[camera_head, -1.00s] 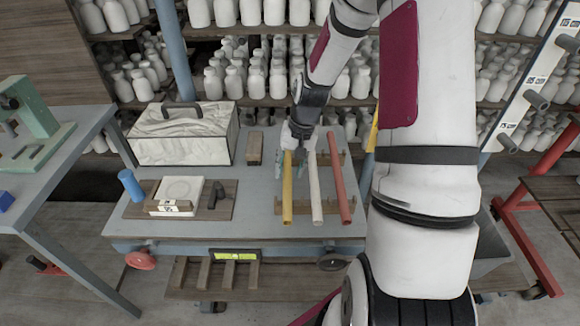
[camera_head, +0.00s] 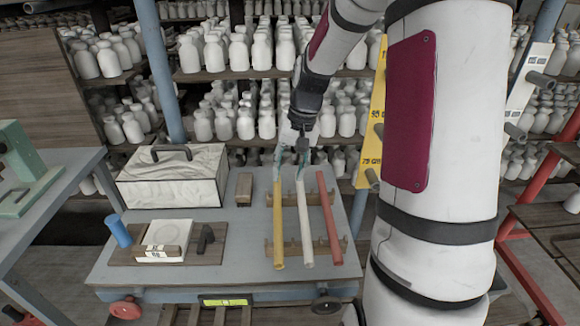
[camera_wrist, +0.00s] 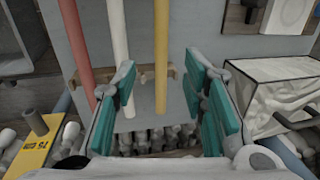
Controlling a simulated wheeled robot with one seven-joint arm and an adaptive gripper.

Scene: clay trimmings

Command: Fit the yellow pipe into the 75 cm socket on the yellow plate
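The yellow pipe (camera_head: 278,225) lies on a wooden rack on the blue-grey cart, left of the white pipe (camera_head: 304,225). My gripper (camera_head: 291,165) is over the far ends of these two pipes. In the wrist view my gripper (camera_wrist: 165,100) is open, with the yellow pipe (camera_wrist: 161,60) showing between its teal fingers, apart from both; its exact height above the pipe is unclear. The yellow plate (camera_head: 376,95) stands behind the cart, partly hidden by my arm. Its 75 cm socket (camera_head: 372,178) is the lowest visible one; the plate (camera_wrist: 30,155) also shows in the wrist view.
A red pipe (camera_head: 330,220) lies right of the white pipe on the wooden rack (camera_head: 290,247). A covered box with a handle (camera_head: 170,185) and a blue cylinder (camera_head: 113,230) stand at the cart's left. A white plate with sockets (camera_head: 525,85) stands at right. Shelves of bottles fill the back.

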